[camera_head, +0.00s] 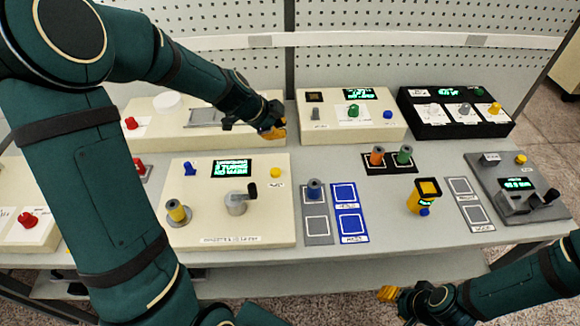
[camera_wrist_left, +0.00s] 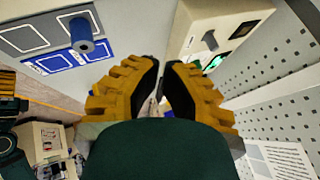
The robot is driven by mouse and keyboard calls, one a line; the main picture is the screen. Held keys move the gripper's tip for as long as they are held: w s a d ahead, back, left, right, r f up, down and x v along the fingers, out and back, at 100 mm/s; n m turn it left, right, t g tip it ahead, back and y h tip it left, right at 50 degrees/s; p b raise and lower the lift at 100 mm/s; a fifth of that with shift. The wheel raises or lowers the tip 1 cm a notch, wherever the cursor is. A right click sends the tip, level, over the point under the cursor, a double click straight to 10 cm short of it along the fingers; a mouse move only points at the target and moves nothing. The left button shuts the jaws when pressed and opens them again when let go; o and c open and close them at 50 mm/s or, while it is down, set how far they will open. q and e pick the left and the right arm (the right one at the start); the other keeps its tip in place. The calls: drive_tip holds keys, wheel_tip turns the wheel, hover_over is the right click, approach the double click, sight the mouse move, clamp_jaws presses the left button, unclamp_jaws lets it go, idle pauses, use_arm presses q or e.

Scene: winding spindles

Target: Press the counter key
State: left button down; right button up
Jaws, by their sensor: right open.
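The winding machine (camera_head: 262,222) is a cream console at the front left of the table. I cannot read which control is the counter key. My left gripper (camera_head: 272,124) is above and behind this console; its yellow fingers also show in the left wrist view (camera_wrist_left: 161,64), tips close together with a narrow gap and nothing between them. My right gripper (camera_head: 388,294) is open at the front edge.
Behind stand a cream console (camera_head: 390,127) with green and blue knobs and a black console (camera_head: 430,120). Right of the winding machine are blue-marked pads (camera_head: 350,228), a yellow device (camera_head: 424,196) and a grey machine (camera_head: 550,215). A perforated panel (camera_head: 420,65) closes the back.

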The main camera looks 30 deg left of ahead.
use_arm(q)
drive_tip(key=s+b, duration=0.1)
drive_tip(key=s, duration=0.1)
drive_tip(key=b, duration=0.6)
hover_over(278, 169)
drive_tip(key=f, duration=0.9)
drive_tip(key=shift+w+a+f, duration=0.1)
drive_tip(key=shift+w+a, duration=0.1)
drive_tip(key=shift+w, duration=0.05)
drive_tip(key=shift+f+b, duration=0.55)
drive_tip(key=shift+b, duration=0.05)
use_arm(e)
wheel_tip(278, 169, down, 9)
drive_tip(key=s, duration=0.2)
drive_tip(key=shift+a, duration=0.15)
use_arm(q)
drive_tip(key=shift+f+b, duration=0.4)
drive_tip(key=shift+b, duration=0.4)
use_arm(e)
drive_tip(key=shift+f, duration=0.7)
